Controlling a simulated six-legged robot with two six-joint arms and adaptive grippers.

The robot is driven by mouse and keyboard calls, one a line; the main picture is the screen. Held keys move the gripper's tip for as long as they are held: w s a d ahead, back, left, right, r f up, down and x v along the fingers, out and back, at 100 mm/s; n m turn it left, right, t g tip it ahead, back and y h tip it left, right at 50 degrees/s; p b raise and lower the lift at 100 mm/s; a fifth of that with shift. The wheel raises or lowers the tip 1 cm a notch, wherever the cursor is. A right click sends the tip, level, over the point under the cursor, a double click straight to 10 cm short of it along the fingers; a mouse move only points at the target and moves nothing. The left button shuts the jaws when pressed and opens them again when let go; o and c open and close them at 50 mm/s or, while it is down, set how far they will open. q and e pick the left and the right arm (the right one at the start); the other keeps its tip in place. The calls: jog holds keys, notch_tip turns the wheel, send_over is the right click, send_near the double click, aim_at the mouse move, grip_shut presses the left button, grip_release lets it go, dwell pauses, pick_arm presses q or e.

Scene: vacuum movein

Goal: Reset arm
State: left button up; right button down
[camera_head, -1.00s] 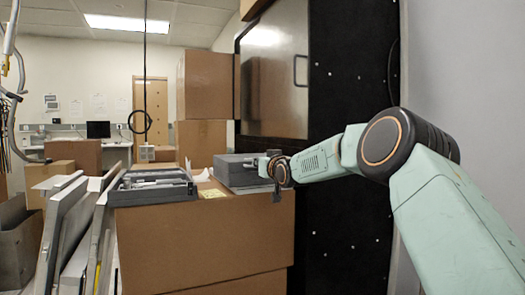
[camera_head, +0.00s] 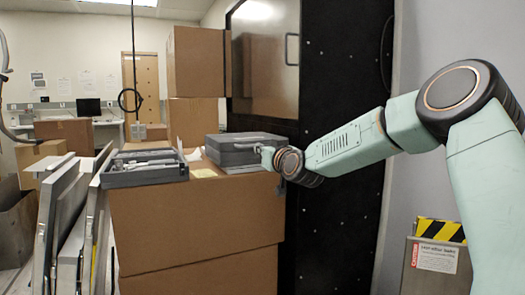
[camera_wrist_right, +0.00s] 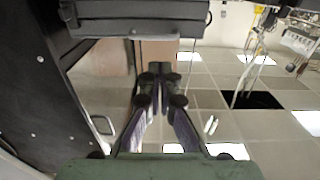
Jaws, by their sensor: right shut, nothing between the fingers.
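My right arm comes in from the right in the head view. Its gripper (camera_head: 268,157) is at the right end of the closed grey case (camera_head: 240,148), which lies on a large cardboard box. The arm's wrist partly hides the fingers there, and I cannot tell whether they touch the case. In the right wrist view the fingers (camera_wrist_right: 160,78) are together with nothing between them. A dark case-like body (camera_wrist_right: 135,18) spans the top of that view, close beyond the fingertips. My left gripper is not in view.
An open grey tray (camera_head: 146,168) with tools sits left of the case on the cardboard box (camera_head: 195,225). A tall black cabinet (camera_head: 340,120) stands behind my arm. Panels (camera_head: 65,215) lean at the left. A sign with yellow-black stripes (camera_head: 438,255) stands at lower right.

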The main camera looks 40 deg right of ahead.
jog(key=shift+s+f, duration=0.2)
jog(key=shift+s, duration=0.1)
jog(key=shift+a+r, duration=0.1)
jog(key=s+a+f+g+y, duration=0.1)
jog(key=s+a+f+g, duration=0.2)
jog(key=s+a+f, duration=0.55)
jog(key=s+a+f+g+y, duration=0.15)
jog(key=a+f, duration=0.35)
jog(key=f, duration=0.9)
jog(key=s+a+f+g+y, duration=0.2)
jog(key=s+a+f+g, duration=0.2)
jog(key=a+f, duration=0.5)
jog(key=s+a+f+g, duration=0.1)
jog(key=s+f+g, duration=0.2)
jog(key=s+f, duration=0.3)
jog(key=s+a+f+n+g, duration=0.1)
jog(key=s+f, duration=0.6)
jog(key=s, duration=1)
jog(key=s+a+f+n+g, duration=0.1)
jog(key=s+f+g, duration=0.4)
jog(key=s, duration=0.7)
notch_tip(320, 180, down, 2)
jog(key=shift+a+f+p, duration=0.15)
jog(key=shift+a+p, duration=0.15)
jog(key=shift+a, duration=0.5)
